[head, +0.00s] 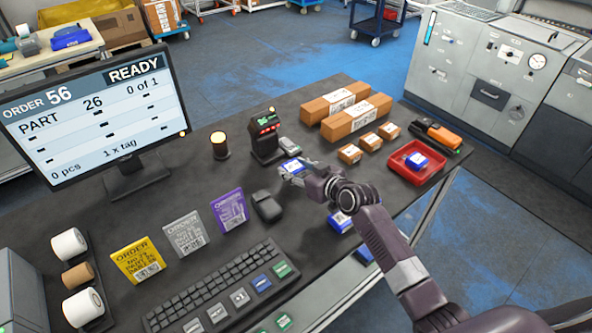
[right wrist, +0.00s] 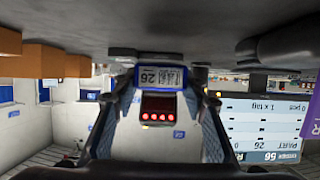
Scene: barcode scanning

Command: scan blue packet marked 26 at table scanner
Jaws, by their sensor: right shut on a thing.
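My right gripper (head: 294,170) is shut on a small blue packet (head: 290,166) with a white label. In the right wrist view, which is upside down, the packet (right wrist: 160,77) sits between both fingers and its label reads 26. The black table scanner (head: 265,142) stands just beyond the packet, with a green display and red lights. Its red lights (right wrist: 158,115) also show past the packet in the right wrist view. The packet looks apart from the scanner. The monitor (head: 95,115) reads READY, order 56, part 26, 0 of 1. My left gripper is not in view.
Cardboard boxes (head: 357,119) stand behind. A yellow lamp (head: 219,143), order cards (head: 184,236), a black device (head: 267,207) and a keyboard (head: 215,285) are to the left.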

